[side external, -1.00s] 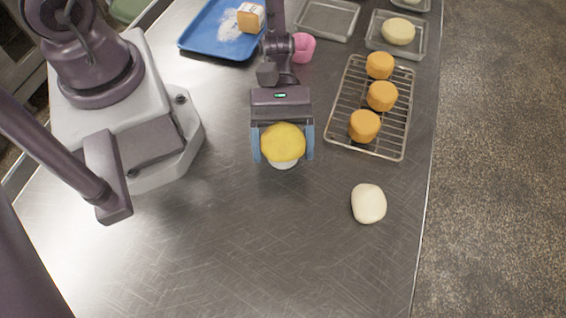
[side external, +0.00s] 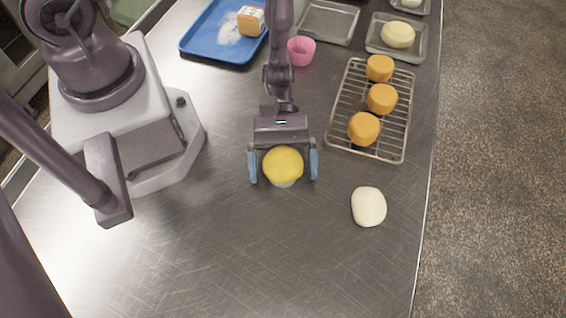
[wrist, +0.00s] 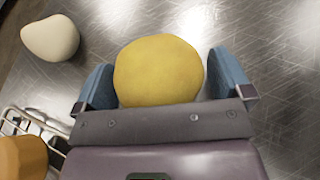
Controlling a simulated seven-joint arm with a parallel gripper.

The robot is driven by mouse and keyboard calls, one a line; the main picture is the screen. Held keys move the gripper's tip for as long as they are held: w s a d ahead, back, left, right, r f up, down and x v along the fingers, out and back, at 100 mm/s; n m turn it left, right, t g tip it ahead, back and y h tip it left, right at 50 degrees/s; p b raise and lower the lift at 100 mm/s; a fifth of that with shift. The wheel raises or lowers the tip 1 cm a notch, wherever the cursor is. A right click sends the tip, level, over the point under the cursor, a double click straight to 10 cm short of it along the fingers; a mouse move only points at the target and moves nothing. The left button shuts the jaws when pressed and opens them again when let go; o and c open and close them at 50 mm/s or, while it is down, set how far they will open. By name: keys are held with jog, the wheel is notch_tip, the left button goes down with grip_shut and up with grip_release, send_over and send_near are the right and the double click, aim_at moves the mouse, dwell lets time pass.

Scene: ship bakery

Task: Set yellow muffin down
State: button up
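The yellow muffin (side external: 283,165) has a rounded top and a pale base, and it looks upright on the bare steel table (side external: 230,240). My gripper (side external: 283,178) is open around it, with one blue finger on each side and a gap between each finger and the muffin. In the wrist view the muffin (wrist: 158,70) sits between the spread fingers of my gripper (wrist: 163,82). The underside of the muffin is hidden.
A wire rack (side external: 343,120) with orange muffins (side external: 382,98) stands to the right. A pale dough piece (side external: 368,207) lies at lower right. A pink cup (side external: 301,51), a blue tray (side external: 195,45) and metal trays (side external: 328,22) are behind. The front table area is clear.

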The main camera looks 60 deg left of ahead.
jog(key=shift+r, duration=0.2)
jog(key=v, duration=1.2)
jog(key=s+a+r+m+t+y, duration=0.2)
jog(key=r+m+t+y, duration=0.1)
jog(key=r, duration=0.7)
jog(key=s+a+r+m+t+y, duration=0.2)
jog(key=a+r+m+t+y, duration=0.1)
jog(key=r, duration=0.6)
jog(key=s+a+r+m+t+y, duration=0.2)
jog(key=r+m+y, duration=0.4)
jog(key=r, duration=0.4)
jog(key=a+m+t, duration=0.1)
jog(key=t, duration=0.1)
jog(key=shift+a+r+m+t, duration=0.2)
jog(key=shift+r+m+t, duration=0.1)
jog(key=shift+r+t, duration=0.1)
